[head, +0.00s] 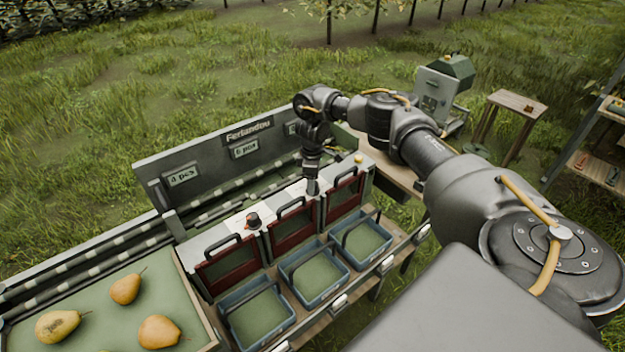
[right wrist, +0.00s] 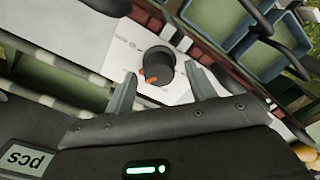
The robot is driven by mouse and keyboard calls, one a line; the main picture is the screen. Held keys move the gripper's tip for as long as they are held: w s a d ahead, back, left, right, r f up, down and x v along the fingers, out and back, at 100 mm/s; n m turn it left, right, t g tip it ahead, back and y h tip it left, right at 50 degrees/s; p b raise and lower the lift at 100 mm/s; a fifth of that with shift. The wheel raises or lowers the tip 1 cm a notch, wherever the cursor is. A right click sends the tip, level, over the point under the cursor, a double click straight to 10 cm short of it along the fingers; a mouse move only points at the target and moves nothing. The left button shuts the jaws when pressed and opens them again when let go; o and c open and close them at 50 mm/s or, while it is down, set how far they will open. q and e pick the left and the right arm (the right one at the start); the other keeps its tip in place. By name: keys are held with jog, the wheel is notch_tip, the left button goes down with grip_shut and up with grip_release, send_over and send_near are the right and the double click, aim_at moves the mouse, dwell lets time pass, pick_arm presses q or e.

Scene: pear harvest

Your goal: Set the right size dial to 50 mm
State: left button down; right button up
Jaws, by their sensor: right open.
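The right size dial (right wrist: 159,66) is a black knob with an orange pointer on a white plate, seen in the right wrist view; its scale markings are too small to read. My right gripper (right wrist: 162,92) is open, and the knob stands just beyond and between its fingertips, with no clear contact. In the head view my right gripper (head: 313,188) points down over the white top of the sorter, and it hides the right dial there. The left size dial (head: 252,220) shows as a black knob with a reddish mark. My left gripper is not in view.
Blue crates (head: 318,298) stand in front of dark red gates with black handles. A yellow knob (head: 358,158) sits right of my gripper. Pears (head: 126,289) lie on the green tray at left. A sign panel (head: 240,150) rises behind the sorter.

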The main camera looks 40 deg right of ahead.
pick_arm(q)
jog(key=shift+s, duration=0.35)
pick_arm(e)
jog(key=shift+f, duration=0.2)
jog(key=c, duration=1)
jog(key=shift+o, duration=0.2)
